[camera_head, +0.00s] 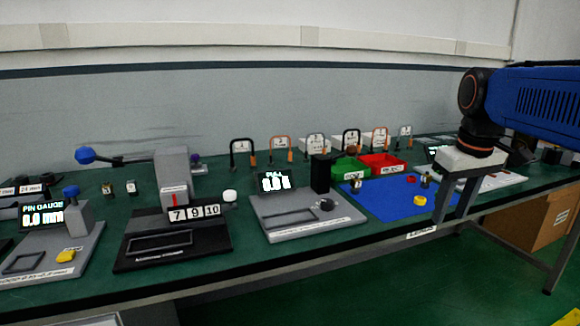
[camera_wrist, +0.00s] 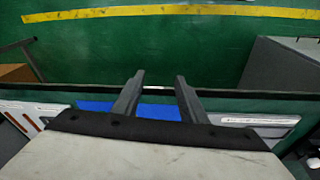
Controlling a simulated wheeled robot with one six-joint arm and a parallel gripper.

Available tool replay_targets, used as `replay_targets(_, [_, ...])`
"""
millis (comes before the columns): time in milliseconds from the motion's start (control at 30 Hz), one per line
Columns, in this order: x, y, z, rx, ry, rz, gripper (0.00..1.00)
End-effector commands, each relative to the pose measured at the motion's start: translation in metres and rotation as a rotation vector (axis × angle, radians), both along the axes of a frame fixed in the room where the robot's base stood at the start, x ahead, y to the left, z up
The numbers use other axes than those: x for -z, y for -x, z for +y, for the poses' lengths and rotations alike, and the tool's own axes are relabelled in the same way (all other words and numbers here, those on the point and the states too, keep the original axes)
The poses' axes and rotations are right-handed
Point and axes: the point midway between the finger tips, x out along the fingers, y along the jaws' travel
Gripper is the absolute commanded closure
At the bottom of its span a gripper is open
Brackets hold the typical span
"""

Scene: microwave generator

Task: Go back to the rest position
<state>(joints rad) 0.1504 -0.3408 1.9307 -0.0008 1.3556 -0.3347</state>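My gripper (camera_head: 455,205) hangs at the right in the head view, at the end of my blue arm. Its two dark fingers point down and stand apart with nothing between them. It appears in front of the right end of the blue mat (camera_head: 383,203), near the bench's front edge. In the wrist view the fingers (camera_wrist: 158,88) are also spread and empty, with the green floor beyond them.
The green bench (camera_head: 105,215) carries a pin gauge device (camera_head: 85,245), a black device with number tiles (camera_head: 170,245), a grey display device (camera_head: 290,218), and green (camera_head: 345,166) and red (camera_head: 385,160) bins. A cardboard box (camera_head: 530,218) stands below at right.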

Motion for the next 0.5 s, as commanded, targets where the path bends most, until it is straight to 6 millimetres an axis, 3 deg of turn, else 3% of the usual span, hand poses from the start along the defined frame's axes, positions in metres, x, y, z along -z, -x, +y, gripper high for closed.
replay_targets(100, [0.026, 0.033, 0.015, 0.026, -0.006, -0.039, 0.61])
replay_targets(500, [0.129, 0.127, 0.049, 0.122, -0.052, -0.167, 0.61])
